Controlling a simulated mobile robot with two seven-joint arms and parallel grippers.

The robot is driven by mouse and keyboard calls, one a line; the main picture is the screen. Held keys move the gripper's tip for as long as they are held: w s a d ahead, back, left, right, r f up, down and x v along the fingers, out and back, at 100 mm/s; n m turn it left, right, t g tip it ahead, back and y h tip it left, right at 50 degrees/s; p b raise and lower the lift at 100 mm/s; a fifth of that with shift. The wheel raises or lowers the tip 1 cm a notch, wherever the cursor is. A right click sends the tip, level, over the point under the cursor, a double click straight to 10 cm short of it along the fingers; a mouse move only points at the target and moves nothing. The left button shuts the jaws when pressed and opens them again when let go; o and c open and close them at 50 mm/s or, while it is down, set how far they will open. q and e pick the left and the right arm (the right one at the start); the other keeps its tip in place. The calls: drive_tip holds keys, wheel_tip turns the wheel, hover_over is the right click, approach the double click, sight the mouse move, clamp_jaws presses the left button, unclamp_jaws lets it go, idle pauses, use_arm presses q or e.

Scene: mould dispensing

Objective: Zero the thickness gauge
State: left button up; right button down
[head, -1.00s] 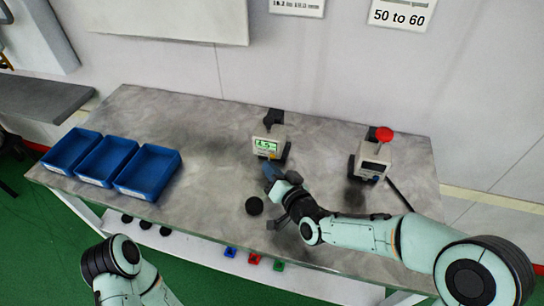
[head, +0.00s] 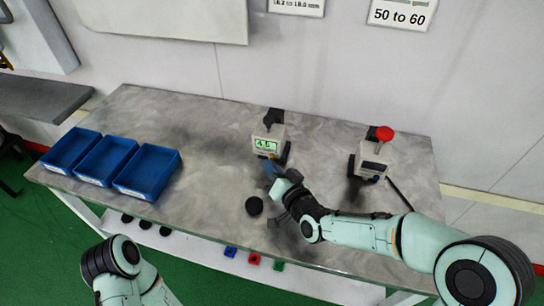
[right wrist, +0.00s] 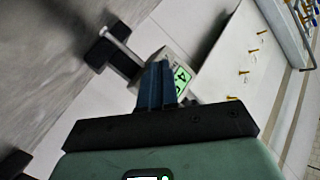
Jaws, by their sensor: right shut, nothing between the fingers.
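The thickness gauge (head: 268,136) is a small pale box with a lit green display and a dark clamp-like part, standing on the grey table. Its display looks like 4.5 in the head view. In the right wrist view the gauge (right wrist: 172,59) shows a display partly hidden by my fingers. My right gripper (head: 271,168) is shut and empty, its blue fingertips at the gauge's lower front. The fingers (right wrist: 157,85) overlap the gauge in the right wrist view; I cannot tell whether they touch it. My left arm shows at lower left, its gripper out of view.
A second device with a red knob (head: 384,134) stands to the right. A black disc (head: 254,206) lies beside my right gripper. Blue bins, including one nearest the middle (head: 147,172), stand at left. Small coloured pieces and dark discs sit below the table's front edge.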

drive_tip(key=shift+w+d, duration=0.15)
drive_tip(key=shift+w, duration=0.45)
idle(0.7)
drive_tip(key=shift+s+b, duration=0.1)
drive_tip(key=shift+b, duration=0.25)
drive_tip(key=shift+s+a+f+b, duration=0.1)
drive_tip(key=shift+s+a+b, duration=0.1)
drive_tip(key=shift+s+b, duration=0.3)
drive_tip(key=shift+s, duration=0.2)
drive_tip(key=shift+s+a+b, duration=0.25)
drive_tip(key=shift+s, duration=0.45)
drive_tip(key=shift+s+a+b, duration=0.2)
drive_tip(key=shift+s+a, duration=0.05)
drive_tip(key=shift+s, duration=0.4)
drive_tip(key=shift+s+a, duration=0.3)
drive_tip(key=shift+s, duration=0.65)
drive_tip(key=shift+s+b, duration=0.1)
drive_tip(key=shift+b, duration=0.2)
